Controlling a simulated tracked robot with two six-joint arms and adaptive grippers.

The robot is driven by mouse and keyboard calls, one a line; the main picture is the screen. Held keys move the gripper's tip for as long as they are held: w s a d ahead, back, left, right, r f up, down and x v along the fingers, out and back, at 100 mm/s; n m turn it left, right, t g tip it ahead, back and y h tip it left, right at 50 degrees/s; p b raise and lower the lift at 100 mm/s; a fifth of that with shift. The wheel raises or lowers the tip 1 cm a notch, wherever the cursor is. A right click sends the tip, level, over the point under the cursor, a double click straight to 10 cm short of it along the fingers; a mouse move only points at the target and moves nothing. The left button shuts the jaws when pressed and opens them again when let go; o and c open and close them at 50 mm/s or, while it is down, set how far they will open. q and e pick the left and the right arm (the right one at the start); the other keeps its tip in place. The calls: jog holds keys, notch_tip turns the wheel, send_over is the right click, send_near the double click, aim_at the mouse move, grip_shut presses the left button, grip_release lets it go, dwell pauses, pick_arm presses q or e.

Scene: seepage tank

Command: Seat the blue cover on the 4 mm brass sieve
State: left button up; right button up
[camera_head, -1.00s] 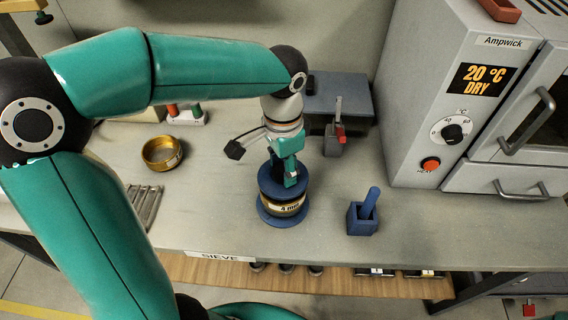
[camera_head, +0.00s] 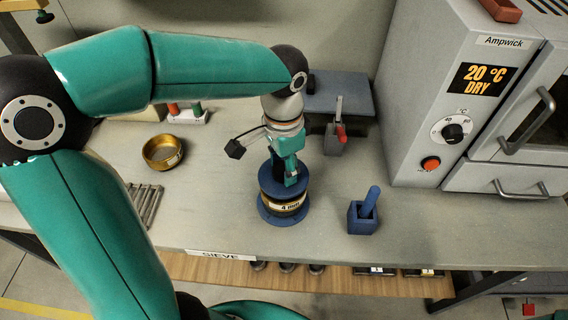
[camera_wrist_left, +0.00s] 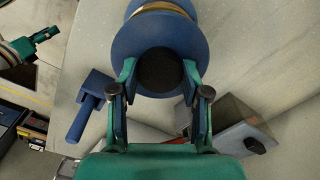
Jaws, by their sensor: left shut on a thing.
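The 4 mm brass sieve (camera_head: 290,207) stands on a round blue base (camera_head: 269,216) on the bench. The blue cover (camera_head: 268,184) is at the top of the sieve; whether it is fully down cannot be told. My left gripper (camera_head: 289,180) points down over the cover and is shut on it. The wrist view shows its fingers (camera_wrist_left: 160,75) on both sides of the cover's dark round knob (camera_wrist_left: 160,69), with the blue disc of the cover (camera_wrist_left: 160,38) beyond. My right gripper (camera_wrist_left: 44,36) shows small at the wrist view's upper left; its jaws are unclear.
A second brass sieve (camera_head: 163,152) stands open at the left. A blue box with a blue handle (camera_head: 362,217) is at the right, near the front edge. A grey holder with a red-handled tool (camera_head: 335,140) stands behind. The oven (camera_head: 460,120) bounds the right.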

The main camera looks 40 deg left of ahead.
aim_at(284, 169)
pick_arm(q)
jog(key=shift+f+b, duration=0.75)
jog(key=shift+f, duration=0.2)
jog(key=o, duration=1.4)
notch_tip(284, 169, up, 12)
jog(key=shift+f, duration=0.1)
